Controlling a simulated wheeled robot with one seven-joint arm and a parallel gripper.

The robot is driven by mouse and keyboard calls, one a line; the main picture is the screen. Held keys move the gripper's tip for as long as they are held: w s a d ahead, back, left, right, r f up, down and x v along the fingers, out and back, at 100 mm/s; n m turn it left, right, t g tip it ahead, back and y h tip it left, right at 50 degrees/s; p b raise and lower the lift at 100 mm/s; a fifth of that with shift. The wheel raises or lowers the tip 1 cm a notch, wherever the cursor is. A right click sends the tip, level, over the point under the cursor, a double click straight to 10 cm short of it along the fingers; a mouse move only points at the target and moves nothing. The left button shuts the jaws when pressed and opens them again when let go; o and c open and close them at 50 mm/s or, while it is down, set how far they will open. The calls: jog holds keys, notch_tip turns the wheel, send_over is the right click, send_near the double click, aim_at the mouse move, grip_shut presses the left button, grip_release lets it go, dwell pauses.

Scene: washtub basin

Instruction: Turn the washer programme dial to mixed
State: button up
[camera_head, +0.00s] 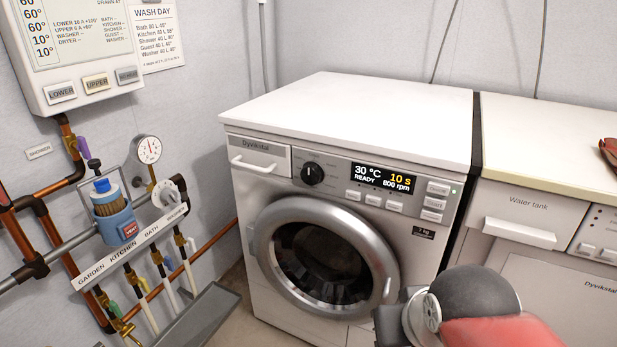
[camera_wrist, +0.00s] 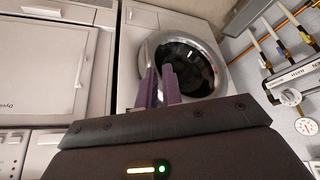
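The washer programme dial (camera_head: 312,173) is a round black knob on the washer's front panel, left of the lit display (camera_head: 384,178). Small marks surround the dial, but I cannot read them or its setting. The display reads 30 °C, READY, 10 s, 800 rpm. The washing machine (camera_head: 345,118) is white with a closed round door (camera_head: 325,258). In the upside-down wrist view, my gripper (camera_wrist: 160,70) shows two purple fingers with a narrow gap and nothing between them. It is apart from the dial, which is hidden there. In the head view my arm is at lower right; its fingers are hidden.
A water tank unit (camera_head: 525,217) stands right of the washer. Pipes with valves, a gauge (camera_head: 148,150) and a labelled rail (camera_head: 135,245) line the left wall. A grey tray (camera_head: 205,318) lies below them. The space before the dial looks clear.

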aim_at(309, 178)
jog(key=o, duration=1.2)
jog(key=w+a+r+t+y, duration=0.1)
jog(key=w+a+r, duration=0.1)
jog(key=w, duration=0.4)
jog(key=w+a+r+t+y, duration=0.1)
jog(key=w+a+r+t, duration=0.1)
jog(key=w+a, duration=0.3)
jog(key=w+a+r+n+t+y, duration=0.1)
jog(key=w+a+t+y, duration=0.1)
jog(key=w, duration=0.5)
jog(key=shift+a+r, duration=0.4)
jog(key=shift+a, duration=0.3)
jog(key=shift+o, duration=0.2)
jog(key=w+a+r+m+t+h, duration=0.1)
jog(key=w+a+t, duration=0.1)
jog(key=w, duration=0.6)
jog(key=shift+a+t+b, duration=0.4)
jog(key=shift+t, duration=0.3)
jog(key=w+m+h, duration=0.1)
jog(key=w+h, duration=0.2)
jog(key=h, duration=0.1)
jog(key=w+f+m+t+h, duration=0.1)
jog(key=w+h, duration=0.2)
jog(key=h, duration=0.1)
jog(key=w+d+f+m+h, duration=0.1)
jog(key=w+h, duration=0.2)
jog(key=h, duration=0.1)
jog(key=shift+f+m+t, duration=0.1)
jog(key=shift+m+t, duration=0.2)
jog(key=shift+m, duration=0.1)
